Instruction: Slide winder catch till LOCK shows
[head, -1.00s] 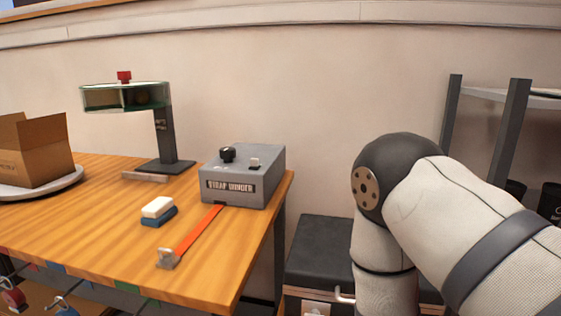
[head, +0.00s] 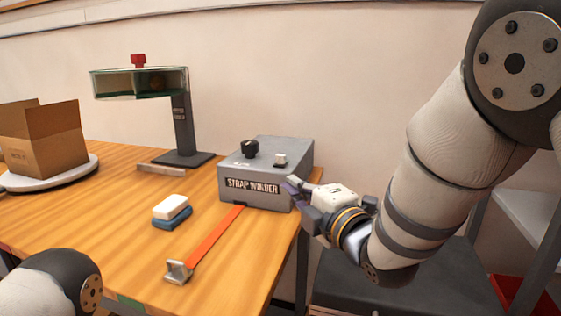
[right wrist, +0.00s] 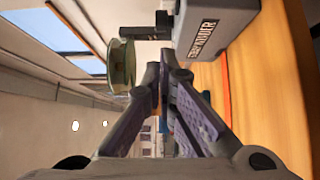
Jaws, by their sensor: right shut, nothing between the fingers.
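The grey strap winder (head: 265,175) stands on the wooden table near its right edge. It also shows in the right wrist view (right wrist: 212,32). On its top are a black knob (head: 250,149) and a small white catch (head: 280,160). An orange strap (head: 215,236) runs from its front to a metal end hook (head: 178,271). My right gripper (head: 290,186) is shut and empty, beside the winder's right front corner and below its top. I cannot tell whether it touches the winder. Lettering near the catch is too small to read. My left gripper is out of view.
A blue and white block (head: 172,212) lies left of the strap. A lamp-like stand with a red knob (head: 138,60) is behind it. An open cardboard box (head: 45,150) sits on a round white plate (head: 75,178) at left. A dark cabinet top (head: 400,285) lies right of the table.

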